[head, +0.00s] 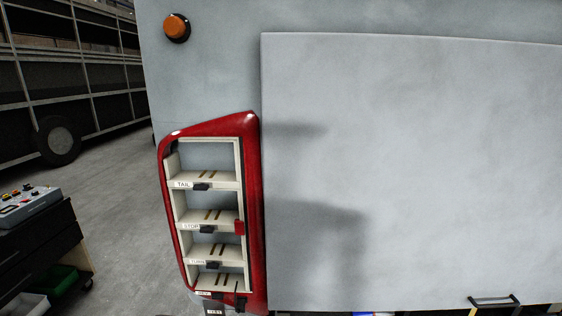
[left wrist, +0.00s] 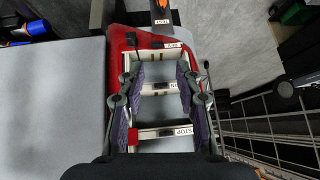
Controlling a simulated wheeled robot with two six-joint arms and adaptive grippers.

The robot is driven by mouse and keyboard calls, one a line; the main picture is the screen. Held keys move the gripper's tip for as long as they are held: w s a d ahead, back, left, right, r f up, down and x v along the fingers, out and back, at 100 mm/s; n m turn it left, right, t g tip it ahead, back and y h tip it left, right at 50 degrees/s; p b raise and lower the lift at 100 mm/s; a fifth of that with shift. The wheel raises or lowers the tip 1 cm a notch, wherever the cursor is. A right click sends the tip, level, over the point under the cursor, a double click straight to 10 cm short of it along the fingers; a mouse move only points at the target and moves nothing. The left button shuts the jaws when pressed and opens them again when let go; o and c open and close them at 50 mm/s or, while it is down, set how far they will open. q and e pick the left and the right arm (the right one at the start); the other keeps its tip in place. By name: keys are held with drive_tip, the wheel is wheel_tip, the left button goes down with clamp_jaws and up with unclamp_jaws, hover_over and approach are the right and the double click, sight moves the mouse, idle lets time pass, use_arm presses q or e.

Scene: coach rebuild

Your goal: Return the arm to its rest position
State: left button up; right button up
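My left gripper (left wrist: 161,78) shows only in the left wrist view. Its two fingers with purple pads are spread apart, with nothing held between them. Behind them in that view is the red lamp housing (left wrist: 119,70), upside down, with part of its shelves hidden by the fingers. In the head view the red housing (head: 254,190) stands upright on the coach's grey wall. Its compartments are stacked and labelled TAIL, STOP and TURN, with a lowest label too small to read. They look empty of lamps. Neither arm shows in the head view, and my right gripper is not visible.
A large pale panel (head: 410,170) covers the wall right of the housing, with dark shadows on it. An orange lamp (head: 175,27) sits above. A dark cart (head: 40,245) with a control box (head: 28,205) stands at left. Open floor (head: 115,195) lies between.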

use_arm(q)
drive_tip(key=s+f+g, duration=0.2)
drive_tip(key=s+f, duration=0.3)
drive_tip(key=s, duration=0.3)
drive_tip(key=s+f+g, duration=0.2)
drive_tip(key=s+f, duration=0.2)
drive_tip(key=s, duration=0.4)
wheel_tip(320, 180, down, 31)
drive_tip(key=s+a+g+b, duration=0.1)
drive_tip(key=s+a+b, duration=0.1)
drive_tip(key=a+b, duration=0.1)
drive_tip(key=s+a+f+g+b, duration=0.1)
drive_tip(key=s+f+b, duration=0.1)
drive_tip(key=s+f, duration=1.5)
drive_tip(key=shift+s, duration=0.5)
